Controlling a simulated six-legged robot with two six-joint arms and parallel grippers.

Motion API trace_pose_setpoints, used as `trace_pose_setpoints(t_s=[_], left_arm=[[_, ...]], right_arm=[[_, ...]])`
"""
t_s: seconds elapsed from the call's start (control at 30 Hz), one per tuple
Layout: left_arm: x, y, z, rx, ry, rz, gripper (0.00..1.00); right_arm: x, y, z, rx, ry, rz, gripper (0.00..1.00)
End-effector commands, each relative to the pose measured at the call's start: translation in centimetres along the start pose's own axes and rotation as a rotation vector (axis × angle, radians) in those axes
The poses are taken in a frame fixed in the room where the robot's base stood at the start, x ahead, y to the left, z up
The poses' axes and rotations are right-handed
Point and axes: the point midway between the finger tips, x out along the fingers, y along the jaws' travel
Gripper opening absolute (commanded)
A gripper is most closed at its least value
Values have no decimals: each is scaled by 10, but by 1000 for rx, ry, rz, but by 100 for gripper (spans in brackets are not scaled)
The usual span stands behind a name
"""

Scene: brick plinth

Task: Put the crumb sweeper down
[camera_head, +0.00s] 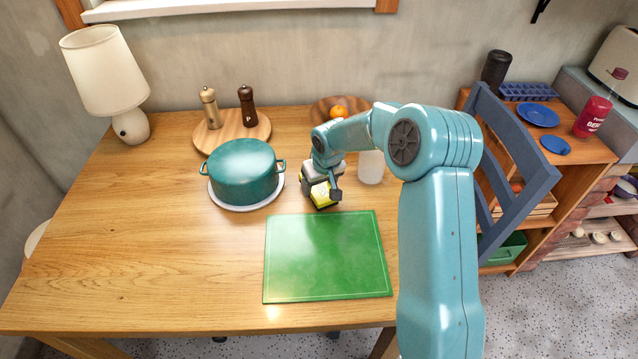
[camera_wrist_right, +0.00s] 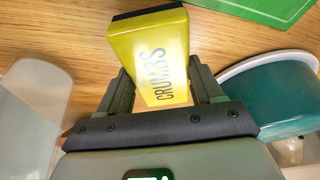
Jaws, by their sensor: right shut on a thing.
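The crumb sweeper is a yellow block with a dark edge and the word "CRUMBS" on it. In the right wrist view the crumb sweeper (camera_wrist_right: 152,60) sits between the two fingers of my right gripper (camera_wrist_right: 160,90), which is shut on it. In the head view the yellow sweeper (camera_head: 320,195) shows under my right gripper (camera_head: 322,190), just behind the green board's far edge. The gripper partly hides it. I cannot tell whether the sweeper touches the table. My left gripper is not in view.
A green board (camera_head: 325,258) lies in front on the wooden table (camera_head: 130,240). A teal pot (camera_head: 243,172) stands to the left and a whitish cup (camera_head: 371,167) to the right. Behind are two mills on a round board (camera_head: 230,133) and an orange (camera_head: 339,112). The table's left front is clear.

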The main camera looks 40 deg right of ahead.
Motion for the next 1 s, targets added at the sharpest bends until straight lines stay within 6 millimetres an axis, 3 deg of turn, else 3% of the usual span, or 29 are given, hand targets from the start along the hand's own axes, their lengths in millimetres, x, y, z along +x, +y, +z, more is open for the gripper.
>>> trace_pose_setpoints(t_s=[0.23, 0.27, 0.3, 0.33, 0.6, 0.77, 1.0], left_arm=[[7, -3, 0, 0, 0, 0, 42], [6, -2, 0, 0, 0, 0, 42], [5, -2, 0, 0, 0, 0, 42], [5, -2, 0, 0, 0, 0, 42], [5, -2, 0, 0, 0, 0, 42], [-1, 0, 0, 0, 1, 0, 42], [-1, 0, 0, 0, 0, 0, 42]], right_arm=[[6, 0, 2, 0, 1, 0, 41], [5, 0, 2, 0, 0, 0, 72], [5, 0, 2, 0, 0, 0, 85], [5, 0, 2, 0, 0, 0, 91], [4, 0, 1, 0, 0, 0, 91], [-9, 0, -1, 1, 3, 0, 91], [-65, 0, -1, 0, 5, 0, 91]])
